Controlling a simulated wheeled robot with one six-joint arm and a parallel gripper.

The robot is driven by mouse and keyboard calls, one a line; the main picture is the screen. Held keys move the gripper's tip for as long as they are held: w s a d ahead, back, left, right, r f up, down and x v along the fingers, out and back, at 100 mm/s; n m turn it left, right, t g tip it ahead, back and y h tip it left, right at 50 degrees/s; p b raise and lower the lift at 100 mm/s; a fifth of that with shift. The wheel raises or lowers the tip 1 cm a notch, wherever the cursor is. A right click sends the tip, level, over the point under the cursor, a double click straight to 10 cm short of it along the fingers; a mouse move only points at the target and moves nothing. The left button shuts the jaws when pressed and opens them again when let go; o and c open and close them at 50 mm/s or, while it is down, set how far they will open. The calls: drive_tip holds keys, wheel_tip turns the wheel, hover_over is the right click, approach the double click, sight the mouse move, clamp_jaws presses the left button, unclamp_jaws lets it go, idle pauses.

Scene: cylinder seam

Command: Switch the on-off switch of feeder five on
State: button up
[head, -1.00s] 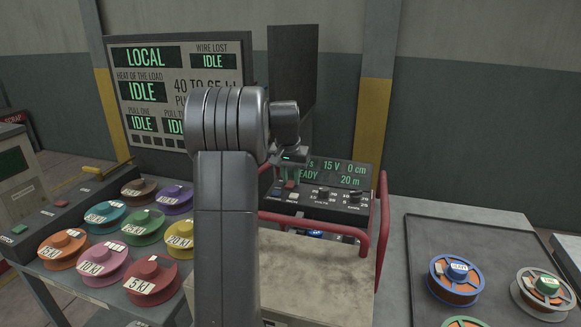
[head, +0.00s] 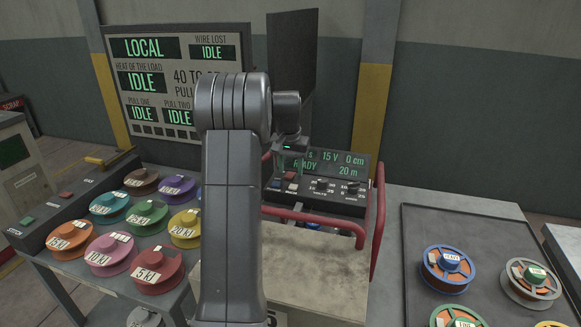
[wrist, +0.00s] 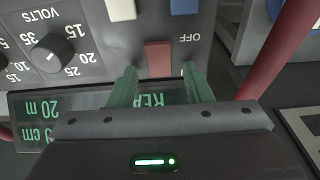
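The feeder's control panel (head: 325,190) stands behind my arm, with a lit display (head: 335,164) showing READY, 15 V, 0 cm and 20 m. My gripper (head: 290,158) is over the panel's left side. In the wrist view, a red rectangular switch (wrist: 159,56) lies just beyond and between the fingertips of my gripper (wrist: 160,72), with the word OFF beside it. The fingers are apart, with nothing held. I cannot tell whether they touch the panel. A white button (wrist: 121,9) and a blue button (wrist: 185,5) sit farther up. A partly hidden 5 shows on the feeder's front.
Red guard rails (head: 377,215) border the feeder, near my gripper. Colored labelled weights (head: 147,221) stand on the left table. Wire spools (head: 448,268) lie on the right tray (head: 417,215). A large display board (head: 170,85) stands behind.

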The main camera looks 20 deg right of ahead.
sight(289, 176)
wheel_tip(289, 176, up, 14)
drive_tip(key=s+a, duration=0.1)
drive_tip(key=shift+s+f, duration=0.15)
drive_tip(key=shift+s, duration=0.1)
idle(0.5)
drive_tip(key=f, duration=0.4)
drive_tip(key=w+f, duration=0.1)
drive_tip(key=f, duration=0.4)
drive_tip(key=d+f, duration=0.1)
drive_tip(key=f, duration=0.4)
drive_tip(key=shift+w, duration=0.2)
drive_tip(key=shift+r, duration=0.2)
